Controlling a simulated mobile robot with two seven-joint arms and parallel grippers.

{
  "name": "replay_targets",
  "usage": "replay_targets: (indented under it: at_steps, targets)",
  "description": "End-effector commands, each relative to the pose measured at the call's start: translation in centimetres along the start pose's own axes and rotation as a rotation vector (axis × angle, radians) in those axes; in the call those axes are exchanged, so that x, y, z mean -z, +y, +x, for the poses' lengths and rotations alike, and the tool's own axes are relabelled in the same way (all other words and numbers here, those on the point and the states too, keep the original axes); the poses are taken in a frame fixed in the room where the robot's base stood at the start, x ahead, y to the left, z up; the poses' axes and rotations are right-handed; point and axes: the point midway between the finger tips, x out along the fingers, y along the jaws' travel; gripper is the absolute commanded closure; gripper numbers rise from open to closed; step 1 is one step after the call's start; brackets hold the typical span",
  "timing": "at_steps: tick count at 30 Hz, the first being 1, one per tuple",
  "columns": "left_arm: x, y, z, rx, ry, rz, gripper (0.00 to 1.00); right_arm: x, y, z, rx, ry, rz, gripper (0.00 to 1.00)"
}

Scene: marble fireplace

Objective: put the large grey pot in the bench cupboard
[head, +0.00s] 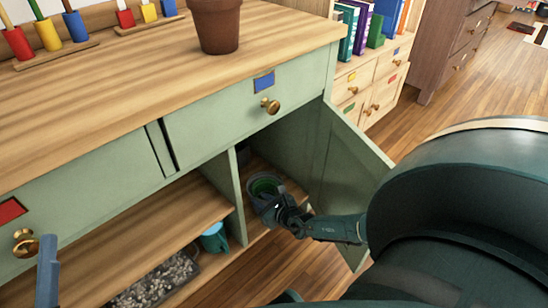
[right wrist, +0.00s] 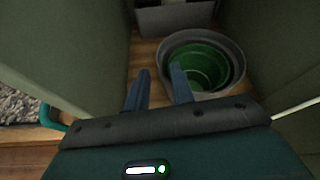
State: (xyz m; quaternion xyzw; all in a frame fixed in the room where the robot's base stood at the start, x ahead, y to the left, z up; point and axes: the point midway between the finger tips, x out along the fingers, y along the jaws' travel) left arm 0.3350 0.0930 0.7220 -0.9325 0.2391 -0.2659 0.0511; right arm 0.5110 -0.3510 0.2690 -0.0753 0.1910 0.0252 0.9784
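The large grey pot (head: 252,201) stands on the floor of the open bench cupboard (head: 240,185), with a smaller green pot (head: 267,185) nested inside it. Both show in the right wrist view, the grey rim (right wrist: 238,57) around the green pot (right wrist: 205,65). My right gripper (head: 272,208) reaches into the cupboard at the pot's near side. In the wrist view its fingers (right wrist: 160,72) are apart, one overlapping the pot's near-left rim and one outside it. Contact is unclear. One finger of my left gripper (head: 47,270) shows at lower left; its opening is hidden.
The cupboard door (head: 345,185) stands open on the right. A grey box-like object (right wrist: 175,18) is behind the pot. A teal mug (head: 213,238) and a gravel tray (head: 155,282) sit left of the divider. A terracotta pot (head: 215,25) stands on the bench top.

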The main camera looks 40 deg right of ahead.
Motion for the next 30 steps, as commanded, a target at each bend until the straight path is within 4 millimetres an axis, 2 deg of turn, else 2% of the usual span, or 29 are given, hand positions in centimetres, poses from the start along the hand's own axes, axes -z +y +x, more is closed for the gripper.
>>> replay_targets:
  at_steps: [1,3,10,15,30]
  targets:
    - [-0.1,0.2,-0.1,0.008,-0.062,-0.041,0.49,-0.6,-0.1,-1.6,-0.001,0.003,0.001,0.76]
    - [-0.9,0.6,-0.8,0.016,-0.133,-0.087,0.49,-0.5,-0.1,-3.1,-0.001,0.003,-0.001,0.76]
    - [-2.4,1.5,-2.2,0.028,-0.257,-0.15,0.49,-0.2,0.0,-6.5,0.0,0.001,0.0,0.76]
    - [-2.8,1.7,-2.6,0.031,-0.281,-0.158,0.49,-0.1,0.0,-7.3,0.0,0.0,0.0,0.76]
    - [-2.9,1.7,-2.6,0.032,-0.282,-0.158,0.49,0.0,0.0,-7.3,0.0,0.0,0.0,0.76]
